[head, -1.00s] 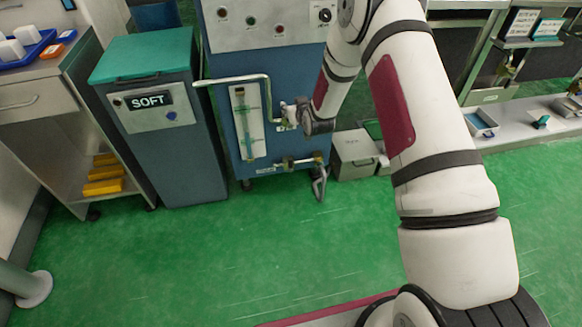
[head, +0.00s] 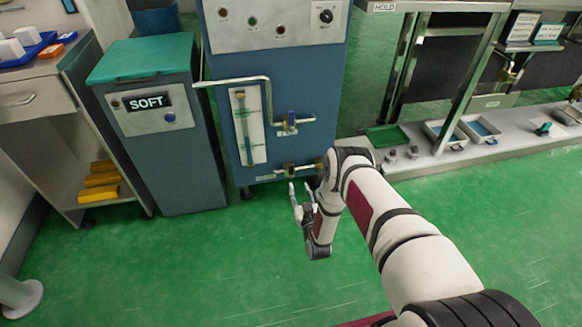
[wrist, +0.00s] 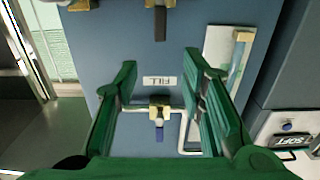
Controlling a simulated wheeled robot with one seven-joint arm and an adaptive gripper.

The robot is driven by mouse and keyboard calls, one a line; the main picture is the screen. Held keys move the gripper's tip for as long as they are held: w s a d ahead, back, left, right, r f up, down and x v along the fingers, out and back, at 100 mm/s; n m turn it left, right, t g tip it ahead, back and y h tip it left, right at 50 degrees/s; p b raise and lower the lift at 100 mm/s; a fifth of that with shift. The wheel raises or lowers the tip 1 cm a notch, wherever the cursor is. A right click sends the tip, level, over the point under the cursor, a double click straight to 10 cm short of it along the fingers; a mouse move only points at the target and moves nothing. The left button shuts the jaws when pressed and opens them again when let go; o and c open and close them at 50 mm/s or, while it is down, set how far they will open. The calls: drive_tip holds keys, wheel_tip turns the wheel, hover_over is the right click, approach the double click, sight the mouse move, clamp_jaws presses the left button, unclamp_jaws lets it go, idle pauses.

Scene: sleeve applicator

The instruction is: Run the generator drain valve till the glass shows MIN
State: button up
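The blue generator cabinet (head: 285,75) stands ahead. Its upright sight glass (head: 243,125) is on a pale plate at the front; the liquid level is too small to read. The glass also shows at the right of the wrist view (wrist: 237,62). The upper valve (head: 291,124) has a blue handle and, in the wrist view (wrist: 158,112), sits by a FILL label. The lower brass valve (head: 290,167) has a dark handle, also at the top of the wrist view (wrist: 160,20). My gripper (head: 299,187) is open and empty, below and in front of the lower valve, apart from it.
The SOFT unit (head: 165,145) stands left of the cabinet, beside a cart (head: 60,150) with yellow blocks. A low shelf (head: 420,160) with trays (head: 447,134) runs along the right. The green floor in front is clear.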

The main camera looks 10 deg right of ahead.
sight(292, 166)
drive_tip(key=w+b, duration=0.5)
drive_tip(key=w, duration=0.8)
drive_tip(key=shift+w+b, duration=0.35)
clamp_jaws()
